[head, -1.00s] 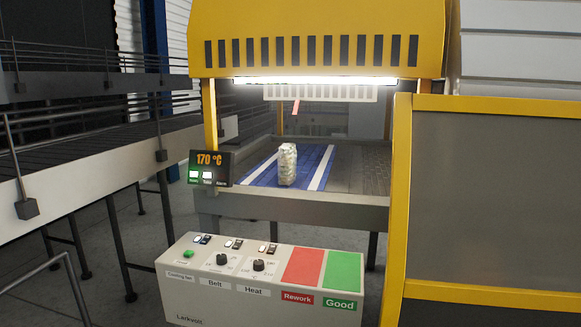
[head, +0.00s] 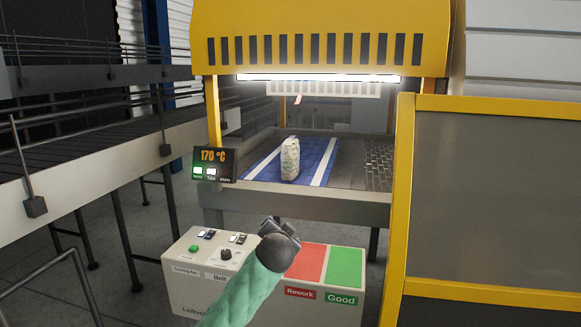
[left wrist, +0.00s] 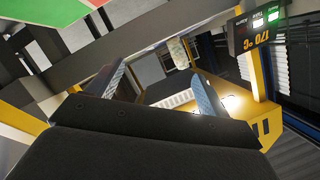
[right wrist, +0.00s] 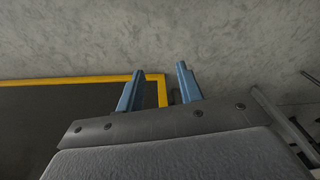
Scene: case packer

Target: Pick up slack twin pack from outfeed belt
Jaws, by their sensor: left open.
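The pale twin pack (head: 290,160) stands upright on the blue outfeed belt (head: 312,160), near the belt's front end. It also shows in the left wrist view (left wrist: 178,52), beyond and between the fingertips. My left gripper (head: 282,229) is over the control box in front of the belt, apart from the pack and lower in the picture. Its fingers (left wrist: 158,76) are spread and empty in the left wrist view. My right gripper (right wrist: 161,70) shows only in its own wrist view, fingers apart with nothing between them, above grey floor.
A yellow hood (head: 320,30) hangs above the belt. A yellow-framed panel (head: 490,190) closes the right side. A display (head: 214,165) reads 170 °C.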

